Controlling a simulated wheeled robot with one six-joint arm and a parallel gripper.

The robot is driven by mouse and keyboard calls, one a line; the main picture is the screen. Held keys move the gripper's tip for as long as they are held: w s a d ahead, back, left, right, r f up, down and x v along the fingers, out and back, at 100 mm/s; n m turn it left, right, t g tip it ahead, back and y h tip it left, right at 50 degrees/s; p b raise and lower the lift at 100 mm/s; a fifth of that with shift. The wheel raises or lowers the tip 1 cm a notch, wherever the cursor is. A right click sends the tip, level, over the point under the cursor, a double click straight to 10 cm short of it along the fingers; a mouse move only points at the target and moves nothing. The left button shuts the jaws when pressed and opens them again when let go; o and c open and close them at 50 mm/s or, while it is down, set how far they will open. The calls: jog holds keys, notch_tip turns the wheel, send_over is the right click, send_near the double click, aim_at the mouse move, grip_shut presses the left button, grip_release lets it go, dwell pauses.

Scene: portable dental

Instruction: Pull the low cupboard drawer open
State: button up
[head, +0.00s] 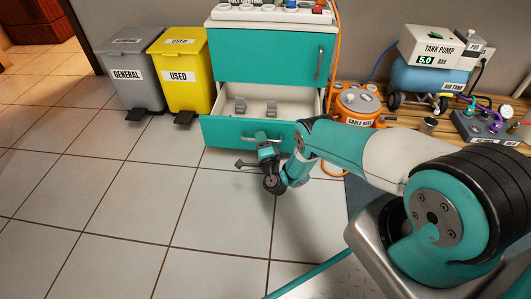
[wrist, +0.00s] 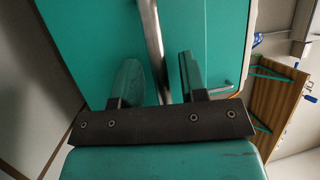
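The low cupboard drawer (head: 225,132) has a teal front and is pulled out from the cabinet, with its pale inside showing. Two small grey items (head: 240,106) lie in it. Its metal bar handle (head: 250,137) is partly hidden behind my gripper (head: 262,140). In the wrist view the handle (wrist: 152,45) runs between the two fingers of my gripper (wrist: 160,80). Gaps show on both sides of the bar, so the fingers are open around it. Whether a finger touches the bar cannot be told.
The teal door (head: 270,55) above the drawer is shut. A grey bin (head: 135,75) and a yellow bin (head: 183,75) stand left of the cabinet. An orange cable reel (head: 357,104) and a tank pump (head: 435,45) are at right. The tiled floor at left is clear.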

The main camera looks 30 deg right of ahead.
jog(key=p+v, duration=1.1)
jog(key=v, duration=0.6)
jog(key=shift+s+a, duration=0.1)
